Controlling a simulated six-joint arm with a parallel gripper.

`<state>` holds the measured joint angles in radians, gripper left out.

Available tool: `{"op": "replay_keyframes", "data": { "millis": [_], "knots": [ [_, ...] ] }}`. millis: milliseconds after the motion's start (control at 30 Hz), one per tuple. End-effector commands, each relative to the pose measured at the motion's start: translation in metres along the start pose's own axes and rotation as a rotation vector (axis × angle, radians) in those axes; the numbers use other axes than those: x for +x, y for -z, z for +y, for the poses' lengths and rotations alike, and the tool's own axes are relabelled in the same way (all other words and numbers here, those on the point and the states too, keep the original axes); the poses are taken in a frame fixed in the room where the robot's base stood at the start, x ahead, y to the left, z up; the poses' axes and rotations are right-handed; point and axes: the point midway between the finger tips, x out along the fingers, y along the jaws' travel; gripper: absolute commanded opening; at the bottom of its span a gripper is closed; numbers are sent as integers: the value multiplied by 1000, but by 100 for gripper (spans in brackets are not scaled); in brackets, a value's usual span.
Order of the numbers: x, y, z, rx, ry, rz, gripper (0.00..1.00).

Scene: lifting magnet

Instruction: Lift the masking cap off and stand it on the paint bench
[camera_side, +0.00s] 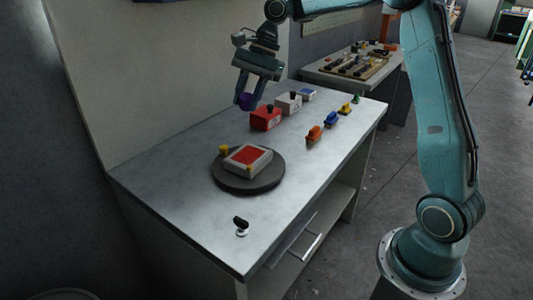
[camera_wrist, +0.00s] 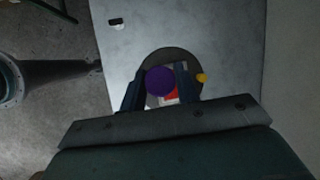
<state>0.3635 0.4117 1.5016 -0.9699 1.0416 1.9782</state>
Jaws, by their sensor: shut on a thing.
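A small round purple cap (camera_side: 246,101), which looks like the masking cap, is held between the fingers of my gripper (camera_side: 248,95). The gripper is shut on it and holds it in the air above the grey bench (camera_side: 185,192), behind the turntable in the side view. In the wrist view the purple cap (camera_wrist: 159,81) sits between the two dark fingers and hides part of the turntable below. The dark round turntable (camera_side: 222,182) carries a white block with a red top (camera_side: 248,157).
A yellow knob (camera_side: 223,149) stands at the turntable's edge. A red box (camera_side: 265,118), a white box (camera_side: 288,103) and several small coloured pieces stand at the bench's far end. A black-handled switch (camera_side: 241,223) is at the near end. The bench's near left is clear.

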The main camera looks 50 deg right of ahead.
Motion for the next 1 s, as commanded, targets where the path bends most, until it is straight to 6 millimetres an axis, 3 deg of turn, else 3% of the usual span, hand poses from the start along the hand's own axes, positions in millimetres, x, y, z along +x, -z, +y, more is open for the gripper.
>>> {"op": "replay_keyframes", "data": {
  "millis": [767, 1000],
  "knots": [
    [-7, -2, -1, 1, 0, 1, 10],
    [-10, 11, 0, 67, 22, -1, 10]
  ]
}}
